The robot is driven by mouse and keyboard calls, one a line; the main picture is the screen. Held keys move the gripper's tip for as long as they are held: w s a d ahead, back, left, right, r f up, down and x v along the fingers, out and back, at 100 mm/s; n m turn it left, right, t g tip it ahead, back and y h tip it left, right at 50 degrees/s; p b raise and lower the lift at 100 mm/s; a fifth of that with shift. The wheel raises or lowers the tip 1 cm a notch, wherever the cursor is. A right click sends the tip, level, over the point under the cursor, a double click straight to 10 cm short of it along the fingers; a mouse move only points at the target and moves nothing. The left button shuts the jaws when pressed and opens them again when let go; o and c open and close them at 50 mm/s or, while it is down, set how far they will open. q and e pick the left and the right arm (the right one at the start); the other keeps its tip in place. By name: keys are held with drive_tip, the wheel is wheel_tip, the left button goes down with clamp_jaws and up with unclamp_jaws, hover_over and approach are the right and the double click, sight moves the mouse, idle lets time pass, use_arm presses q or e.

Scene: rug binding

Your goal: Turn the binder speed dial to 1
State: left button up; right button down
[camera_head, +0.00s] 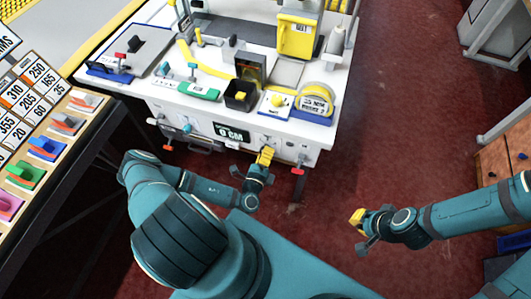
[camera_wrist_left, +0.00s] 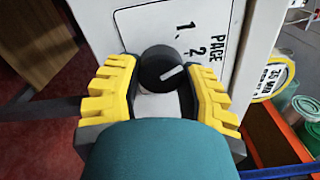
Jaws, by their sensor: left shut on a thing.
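The speed dial (camera_wrist_left: 158,66) is a round black knob with a white pointer mark, on the white front panel (camera_wrist_left: 140,30) of the binder. In the left wrist view the pointer slants up to the right, and the printed word PACE with the numbers 1 and 2 stands beside the knob. My left gripper (camera_wrist_left: 160,92) has its yellow fingers on both sides of the dial and is shut on it. In the head view my left gripper (camera_head: 265,157) is at the table's front panel and hides the dial. My right gripper (camera_head: 359,220) hangs over the floor, away from the table; its opening is unclear.
The white table (camera_head: 160,92) carries a black box (camera_head: 240,95), a yellow tape measure (camera_head: 315,103) and a green tool (camera_head: 198,90). A display (camera_head: 231,131) sits on its front. A sample board (camera_head: 45,95) stands at left. Red floor is free at right.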

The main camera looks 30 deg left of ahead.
use_arm(q)
drive_tip(key=shift+r+n, duration=0.1)
drive_tip(key=shift+n, duration=1.6)
drive_tip(key=o, duration=1.2)
drive_tip(key=v, duration=1.2)
